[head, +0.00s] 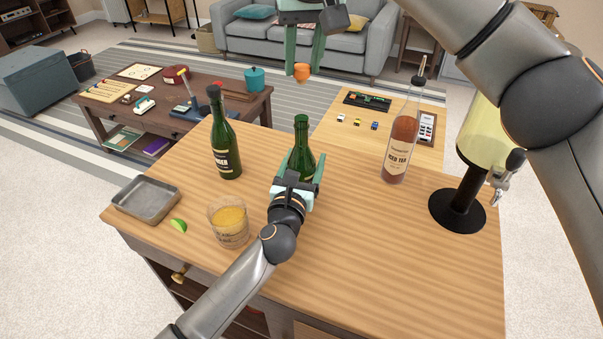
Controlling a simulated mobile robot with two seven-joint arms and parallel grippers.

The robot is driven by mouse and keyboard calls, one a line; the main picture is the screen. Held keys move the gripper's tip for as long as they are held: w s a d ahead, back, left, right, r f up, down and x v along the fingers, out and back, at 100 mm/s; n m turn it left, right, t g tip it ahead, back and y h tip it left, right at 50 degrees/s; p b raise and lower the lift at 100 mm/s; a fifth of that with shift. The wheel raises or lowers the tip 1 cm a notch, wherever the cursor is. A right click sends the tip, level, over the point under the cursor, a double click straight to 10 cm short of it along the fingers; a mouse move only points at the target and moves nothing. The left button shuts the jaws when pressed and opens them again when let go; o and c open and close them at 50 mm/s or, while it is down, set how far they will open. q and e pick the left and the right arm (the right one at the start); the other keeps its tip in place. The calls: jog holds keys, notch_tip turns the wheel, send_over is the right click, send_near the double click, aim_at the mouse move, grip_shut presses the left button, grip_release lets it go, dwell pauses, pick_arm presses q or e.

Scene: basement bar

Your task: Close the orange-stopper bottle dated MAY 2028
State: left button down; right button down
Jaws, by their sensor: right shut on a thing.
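An open green bottle (302,136) stands upright on the wooden counter. Its lower part and any label are hidden by my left gripper (303,160), whose fingers lie against both its sides. An orange stopper (301,74) is between the fingertips of my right gripper (303,68), which is shut on it. The stopper hangs in the air above the bottle's open mouth, apart from it. A second green bottle (225,145) with a dark stopper and an iced tea bottle (401,140) with a dark stopper stand to either side. No MAY 2028 date is readable.
A glass of orange drink (229,225), a lime wedge (178,225) and a metal tray (147,198) are on the counter's left. A drink dispenser (457,209) stands at the right. The counter is clear between the held bottle and the dispenser's base.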

send_over(301, 117)
jog(key=s, duration=0.2)
jog(key=shift+w+d+f, duration=0.1)
jog(key=shift+w+f, duration=0.05)
jog(key=shift+f, duration=1.1)
jog(key=shift+w+d+f, duration=0.1)
jog(key=shift+f, duration=1.15)
jog(key=shift+f, duration=0.1)
jog(key=shift+f, duration=0.8)
jog(key=shift+f, duration=0.65)
jog(key=shift+c, duration=2.4)
grip_release()
